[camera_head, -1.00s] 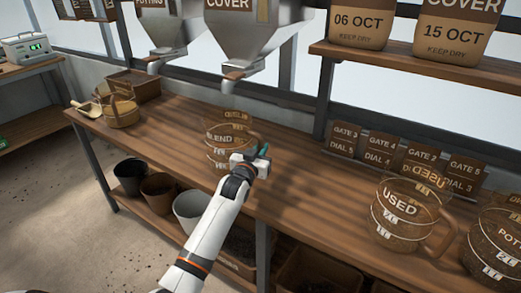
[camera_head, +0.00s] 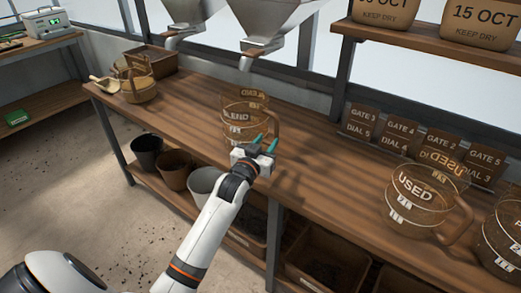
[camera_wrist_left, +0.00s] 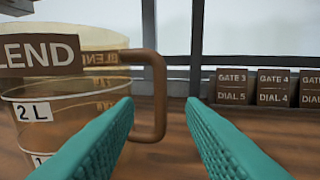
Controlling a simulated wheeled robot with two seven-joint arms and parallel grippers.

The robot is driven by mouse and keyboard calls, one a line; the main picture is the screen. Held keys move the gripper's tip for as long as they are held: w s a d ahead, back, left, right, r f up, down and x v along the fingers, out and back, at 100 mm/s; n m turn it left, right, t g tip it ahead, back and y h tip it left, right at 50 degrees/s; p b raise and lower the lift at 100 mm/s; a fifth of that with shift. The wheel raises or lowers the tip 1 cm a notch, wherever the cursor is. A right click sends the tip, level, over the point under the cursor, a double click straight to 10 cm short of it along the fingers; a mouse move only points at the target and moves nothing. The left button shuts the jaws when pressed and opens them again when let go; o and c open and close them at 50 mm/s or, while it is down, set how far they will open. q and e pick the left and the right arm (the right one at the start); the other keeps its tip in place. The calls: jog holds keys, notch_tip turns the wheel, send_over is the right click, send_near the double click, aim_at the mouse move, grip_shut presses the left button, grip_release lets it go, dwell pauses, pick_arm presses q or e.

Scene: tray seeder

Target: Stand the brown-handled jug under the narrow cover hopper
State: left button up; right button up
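A clear jug labelled BLEND (camera_head: 236,130) with a brown handle (camera_head: 277,128) stands upright on the bench. It also shows at the left of the left wrist view (camera_wrist_left: 65,100), where its handle (camera_wrist_left: 157,125) appears between my fingers. My left gripper (camera_head: 264,143) is open beside the jug on its handle side, fingers apart and pointing toward the handle; I see no grip on it. The hopper (camera_head: 268,22) labelled COVER in the earlier frame hangs behind the jug, its spout (camera_head: 246,62) above the bench. Its label is out of view now. My right gripper is not in view.
A second hopper (camera_head: 195,12) hangs to the left. A jug labelled USED (camera_head: 420,200) and another jug (camera_head: 505,240) stand at the right. Gate and dial cards (camera_head: 398,135) line the back. A basket (camera_head: 138,85) and scoop sit at the left. The bench under the spouts is clear.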

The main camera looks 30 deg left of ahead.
pick_arm(q)
jog(key=shift+s+d, duration=0.2)
jog(key=shift+s, duration=1.65)
